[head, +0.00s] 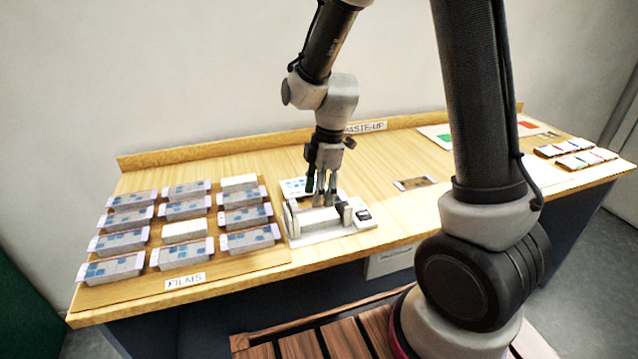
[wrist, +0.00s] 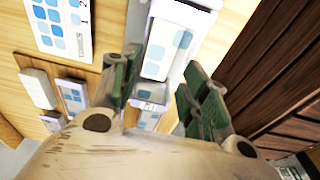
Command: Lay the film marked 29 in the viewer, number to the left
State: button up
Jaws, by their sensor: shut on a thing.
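The viewer (head: 333,235) is a white device with raised blocks at its sides, standing on the table right of the film rack. My gripper (head: 324,203) points down, low over the viewer; its green fingers show in the wrist view (wrist: 158,78). It is shut on a film (wrist: 163,48), a pale strip with blue squares between and beyond the fingertips. The fingers hide part of this strip. I cannot read a number on it, nor tell whether it touches the viewer. Other films (head: 185,209) with blue squares and lilac end tabs lie in rows at left.
A board (head: 118,292) labelled FILMS carries the films, two with plain white tops. A card with blue squares (head: 295,186) lies behind the viewer. A dark picture (head: 413,183) lies to the right, with bare table around it. Small coloured-marked items (head: 585,159) lie far right.

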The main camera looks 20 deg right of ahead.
aim_at(319, 216)
jog(key=shift+f, duration=2.45)
jog(key=o, duration=1)
jog(key=r, duration=0.4)
jog(key=d+r, duration=0.1)
jog(key=r, duration=0.7)
jog(key=shift+d, duration=0.35)
